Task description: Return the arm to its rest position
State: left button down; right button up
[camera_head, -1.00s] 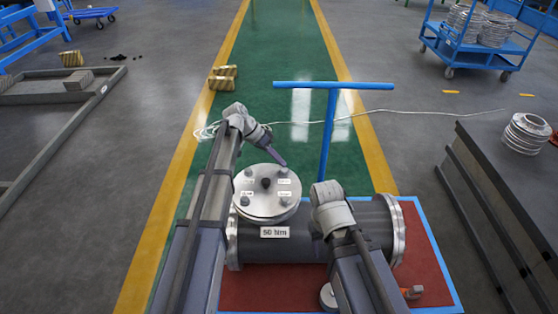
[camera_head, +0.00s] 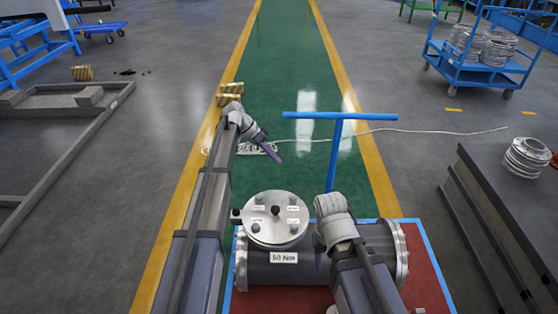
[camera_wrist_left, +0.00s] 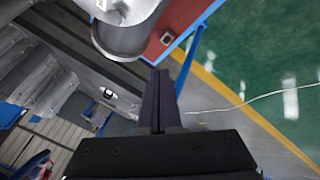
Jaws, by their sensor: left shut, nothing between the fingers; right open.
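The dark grey flanged shell (camera_head: 310,270) lies on a red board with a blue edge (camera_head: 427,270). Its round silver cover (camera_head: 272,232) faces up and carries several dark bolts and small labels. A "50 Nm" tag is on the shell's side. My left gripper (camera_head: 274,156) is shut and empty, held above and beyond the cover, apart from it. In the left wrist view its dark fingers (camera_wrist_left: 160,90) are together with nothing between them. Part of the silver flange (camera_wrist_left: 125,38) shows at the top there. My right arm bends over the shell's right part; its gripper is hidden.
A blue T-shaped handle (camera_head: 335,135) rises behind the shell, right of my left gripper. A blue cart (camera_head: 485,65) is at the back right. The green lane is mostly clear.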

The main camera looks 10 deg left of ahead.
pick_arm(q)
jog(key=shift+n+g+y, duration=0.4)
jog(key=shift+y, duration=0.4)
jog(key=s+d, duration=0.1)
jog(key=s, duration=0.1)
jog(key=s+d+f, duration=0.1)
jog(key=s+d, duration=0.1)
jog(key=s, duration=0.1)
jog(key=s+d, duration=0.2)
jog(key=s, duration=0.1)
jog(key=shift+f, duration=0.25)
jog(key=s+d, duration=0.1)
jog(key=s, duration=0.2)
jog(key=s+d+f+y, duration=0.1)
jog(key=s, duration=0.3)
jog(key=s+d+n+y, duration=0.1)
jog(key=s+d, duration=0.1)
jog(key=s, duration=0.1)
jog(key=shift+s+f+g, duration=0.3)
jog(key=shift+f, duration=0.05)
jog(key=s+n+y, duration=0.3)
jog(key=s+y, duration=0.2)
jog(key=s, duration=1.3)
notch_tip(320, 180, up, 16)
jog(key=w+p, duration=0.1)
jog(key=p, duration=1.5)
jog(key=shift+f+t, duration=0.15)
jog(key=shift+t, duration=0.25)
jog(key=shift+a, duration=0.1)
